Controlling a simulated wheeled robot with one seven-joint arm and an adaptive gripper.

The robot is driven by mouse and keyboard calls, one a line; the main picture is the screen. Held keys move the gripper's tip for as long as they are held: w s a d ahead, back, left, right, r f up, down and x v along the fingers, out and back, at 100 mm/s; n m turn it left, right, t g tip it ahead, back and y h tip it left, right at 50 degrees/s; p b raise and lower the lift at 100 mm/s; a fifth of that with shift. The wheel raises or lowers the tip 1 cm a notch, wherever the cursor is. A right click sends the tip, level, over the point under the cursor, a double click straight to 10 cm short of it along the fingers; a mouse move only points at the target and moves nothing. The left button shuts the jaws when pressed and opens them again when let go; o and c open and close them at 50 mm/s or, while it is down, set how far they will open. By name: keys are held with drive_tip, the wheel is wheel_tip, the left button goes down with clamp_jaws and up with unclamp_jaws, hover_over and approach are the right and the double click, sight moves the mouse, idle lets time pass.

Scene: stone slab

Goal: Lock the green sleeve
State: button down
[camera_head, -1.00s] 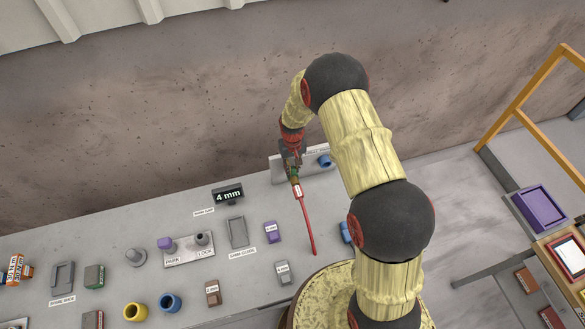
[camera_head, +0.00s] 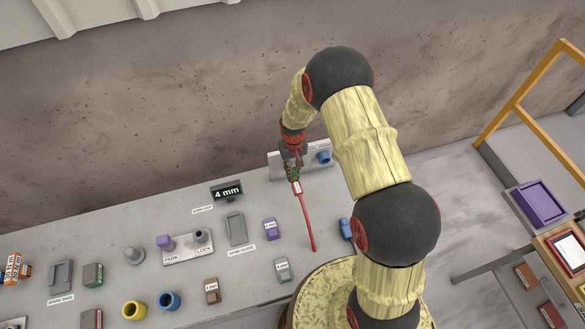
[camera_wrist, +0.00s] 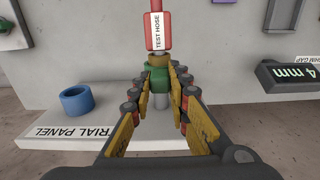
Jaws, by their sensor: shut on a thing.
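My gripper (camera_head: 293,175) is at the trial panel near the back edge of the slab. In the wrist view its padded fingers (camera_wrist: 160,105) are closed around the green sleeve (camera_wrist: 158,78). A brass collar (camera_wrist: 159,59) sits against the sleeve, and the red test hose (camera_wrist: 158,32) with its white label extends beyond it. A grey stub shows on the near side of the sleeve. In the head view the red hose (camera_head: 305,218) lies out over the slab, and the fingers mostly hide the sleeve. I cannot tell whether the sleeve is turned or locked.
A blue ring (camera_wrist: 77,104) sits on the trial panel (camera_wrist: 60,133) beside my gripper. A 4 mm display (camera_head: 227,190), a park/lock plate (camera_head: 187,256), a grey span guide (camera_head: 236,228) and several small blocks stand on the slab. A wall rises behind.

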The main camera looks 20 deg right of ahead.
drive_tip(key=c, duration=1.7)
unclamp_jaws()
drive_tip(key=shift+s, duration=0.2)
drive_tip(key=shift+r, duration=0.1)
drive_tip(key=shift+w+r, duration=0.1)
drive_tip(key=shift+r, duration=0.3)
wheel_tip(320, 180, up, 11)
drive_tip(key=shift+f, duration=0.1)
